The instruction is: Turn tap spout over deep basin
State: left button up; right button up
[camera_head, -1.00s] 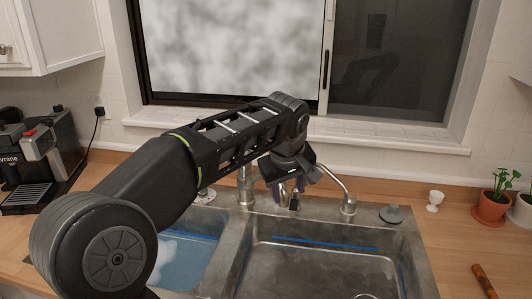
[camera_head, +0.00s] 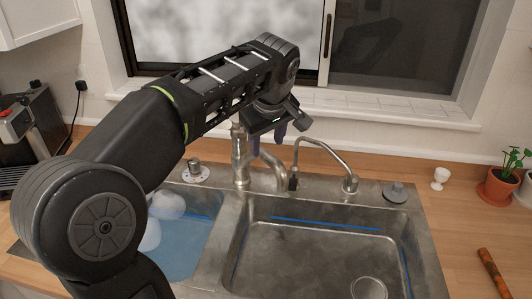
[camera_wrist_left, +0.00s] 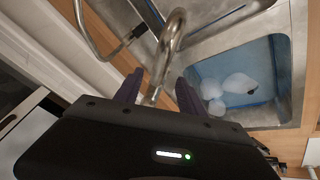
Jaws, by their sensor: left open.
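The metal tap (camera_head: 240,165) stands behind the sink, near the divider. Its curved spout (camera_head: 268,162) points right, toward the back rim of the right basin (camera_head: 310,258), which looks empty and is probably the deep one. My left gripper (camera_head: 268,130) is open, above and behind the spout. In the left wrist view, the spout (camera_wrist_left: 173,40) reaches between the purple fingers of my left gripper (camera_wrist_left: 158,90). I cannot tell whether the fingers touch it. My gripper and arm hide the upper tap. My right gripper is out of view.
The left basin (camera_head: 215,207) holds bluish water and white dishes. A thin curved tap (camera_head: 325,146) stands close to the right of the spout. A grey stopper (camera_head: 396,192), a white egg cup (camera_head: 440,178) and a potted plant (camera_head: 500,187) stand further right. The window is behind.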

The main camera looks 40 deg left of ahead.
aim_at(266, 154)
pick_arm(q)
jog(key=x, duration=0.6)
jog(key=shift+p, duration=0.35)
jog(key=shift+c, duration=0.4)
grip_shut()
dwell(0.6)
